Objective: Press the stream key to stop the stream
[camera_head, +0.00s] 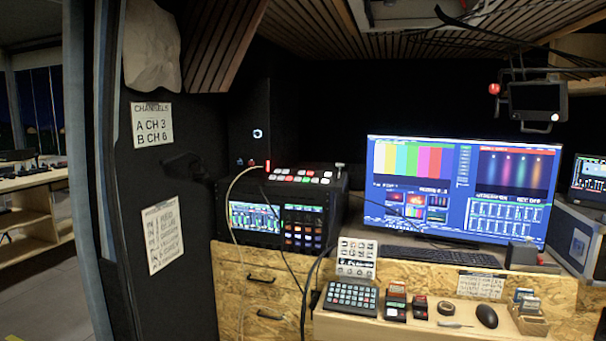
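A dark keypad (350,297) with rows of small pale keys lies at the left end of the wooden desk. Its key labels are too small to read, so I cannot tell which is the stream key. A white card with printed key symbols (356,258) stands upright behind the keypad. The large monitor (458,190) shows colour bars, a stage picture and blue panels; a line on its right half seems to read streaming and REC OFF, but it is blurred. Neither of my grippers is in view.
A switcher console (302,178) sits on a black rack (283,220) left of the desk, with cables hanging before it. Small red-and-black boxes (396,303), a tape roll (446,308), a mouse (487,316) and a card box (529,315) lie right of the keypad.

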